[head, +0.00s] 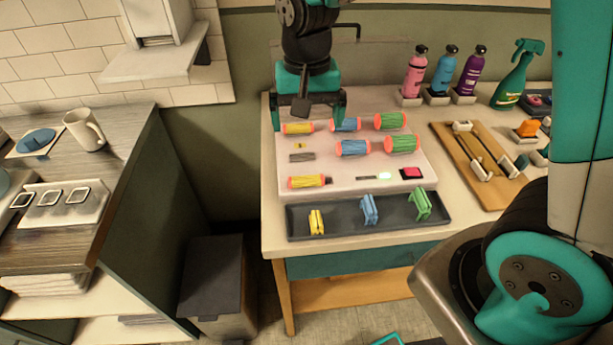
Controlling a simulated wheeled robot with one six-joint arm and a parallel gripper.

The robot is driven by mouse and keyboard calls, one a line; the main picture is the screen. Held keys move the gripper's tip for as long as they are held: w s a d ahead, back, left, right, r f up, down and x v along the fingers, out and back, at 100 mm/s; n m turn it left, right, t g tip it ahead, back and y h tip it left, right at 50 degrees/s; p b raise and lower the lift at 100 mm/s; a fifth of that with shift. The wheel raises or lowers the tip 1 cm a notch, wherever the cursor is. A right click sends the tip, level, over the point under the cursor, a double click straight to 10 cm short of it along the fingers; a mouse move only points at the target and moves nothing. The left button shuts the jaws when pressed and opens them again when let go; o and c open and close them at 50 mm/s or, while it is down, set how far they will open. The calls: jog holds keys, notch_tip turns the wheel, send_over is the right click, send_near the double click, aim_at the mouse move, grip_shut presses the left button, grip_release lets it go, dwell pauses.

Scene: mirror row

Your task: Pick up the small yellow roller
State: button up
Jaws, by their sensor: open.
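Two yellow rollers with orange-red ends lie on the pale tray (375,178). The back yellow roller (298,129) is at the far left, and the front yellow roller (307,181) is near the front left edge. The back one looks slightly smaller, but it is also farther away, so I cannot be sure which is the small one. My gripper (312,115) points down with its teal fingers wide apart and empty. It appears above the tray's back left, close to the back yellow roller in the picture. Its height above the tray is unclear.
Blue rollers (353,148) and green rollers (402,143) lie to the right. A dark tray (340,222) in front holds yellow, blue and green clip-like pieces. Bottles (416,73) stand behind right, and a wooden board (465,172) lies right.

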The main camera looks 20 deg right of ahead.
send_over(306, 177)
notch_tip(306, 177, down, 10)
jog(key=shift+d+r+p, duration=0.15)
jog(key=shift+r+p, duration=0.1)
jog(key=shift+p, duration=0.1)
jog(key=shift+f+p, duration=0.6)
jog(key=shift+f, duration=2.1)
jog(key=c, duration=0.8)
